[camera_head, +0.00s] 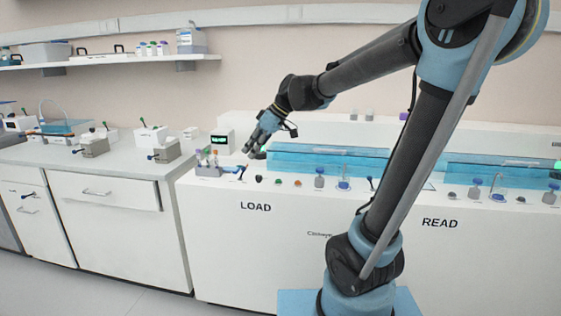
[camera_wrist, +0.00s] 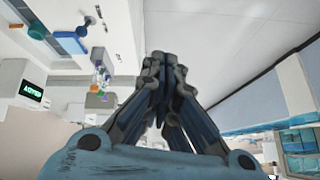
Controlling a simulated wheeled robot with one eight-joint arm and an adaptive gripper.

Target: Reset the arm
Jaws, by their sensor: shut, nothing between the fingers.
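My arm stretches from the right of the head view toward the left and down. My gripper (camera_head: 253,148) hangs above the left end of the white LOAD counter (camera_head: 222,226), near a tube rack (camera_head: 208,169). In the wrist view my gripper (camera_wrist: 163,58) is shut, its fingertips together with nothing between them. The tube rack also shows in the wrist view (camera_wrist: 101,82), to the left of the fingers and apart from them.
A blue transparent track cover (camera_head: 320,160) runs along the counter behind several small caps and bottles. A small box with a green display (camera_head: 222,142) stands behind the rack. A grey bench (camera_head: 80,165) with several devices is at left. A wall shelf (camera_head: 120,59) is above.

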